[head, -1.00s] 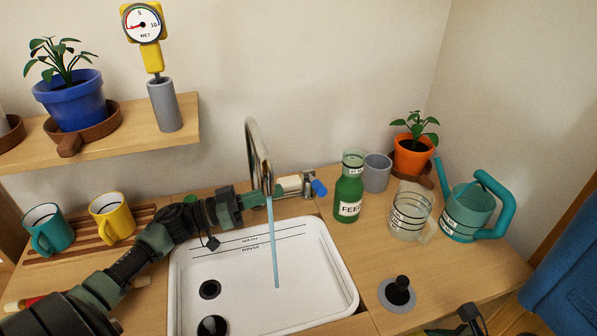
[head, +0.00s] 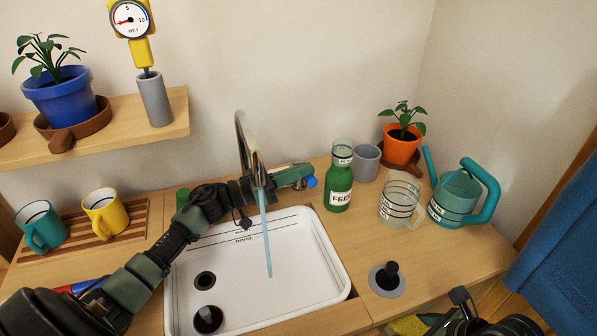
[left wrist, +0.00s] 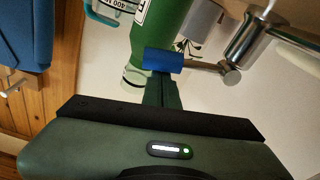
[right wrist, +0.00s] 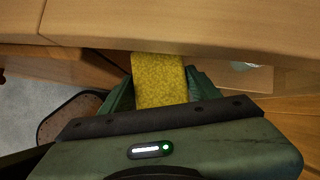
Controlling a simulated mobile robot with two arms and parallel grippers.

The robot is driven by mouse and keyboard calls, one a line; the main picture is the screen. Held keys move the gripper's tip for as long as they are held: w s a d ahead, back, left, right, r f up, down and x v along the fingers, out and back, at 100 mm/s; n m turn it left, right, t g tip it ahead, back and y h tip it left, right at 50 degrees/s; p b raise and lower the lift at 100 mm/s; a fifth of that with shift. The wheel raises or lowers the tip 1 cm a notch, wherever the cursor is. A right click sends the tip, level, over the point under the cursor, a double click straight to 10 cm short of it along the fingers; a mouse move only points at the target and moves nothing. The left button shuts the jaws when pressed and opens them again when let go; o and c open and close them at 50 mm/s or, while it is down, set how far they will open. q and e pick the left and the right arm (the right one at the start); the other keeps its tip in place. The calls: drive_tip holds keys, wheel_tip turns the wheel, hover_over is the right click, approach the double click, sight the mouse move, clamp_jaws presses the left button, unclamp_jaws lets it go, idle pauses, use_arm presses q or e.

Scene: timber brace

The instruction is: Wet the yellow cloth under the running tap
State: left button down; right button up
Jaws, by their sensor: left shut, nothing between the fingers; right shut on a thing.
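The yellow cloth (head: 407,325) shows at the bottom edge of the head view, by my right gripper. In the right wrist view my right gripper (right wrist: 160,98) is shut on the cloth (right wrist: 158,75), below the counter edge. The tap (head: 243,140) is running. Its blue water stream (head: 266,235) falls into the white sink (head: 312,262). My left gripper (head: 306,171) is shut and empty at the tap's blue-ended lever (head: 312,182). In the left wrist view its fingertips (left wrist: 160,85) are right by the blue lever end (left wrist: 163,61); whether they touch is unclear.
A green feed bottle (head: 338,188), grey cup (head: 366,163), clear jug (head: 398,203) and teal watering can (head: 455,200) stand right of the sink. A black knob (head: 388,275) rises from the counter near the front. Mugs stand on a wooden rack (head: 135,225) at left.

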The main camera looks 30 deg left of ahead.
use_arm(q)
drive_tip(key=shift+s+d+f+m, duration=0.15)
drive_tip(key=shift+s+f+m, duration=0.05)
drive_tip(key=shift+f+m, duration=0.3)
drive_tip(key=shift+s+d+f+m, duration=0.15)
drive_tip(key=shift+f+m, duration=0.25)
drive_tip(key=shift+f, duration=0.15)
drive_tip(key=shift+s+a+f, duration=0.25)
drive_tip(key=shift+s+a, duration=0.05)
drive_tip(key=shift+s, duration=0.05)
drive_tip(key=v, duration=1.1)
drive_tip(key=shift+r, duration=0.2)
drive_tip(key=shift+a, duration=0.1)
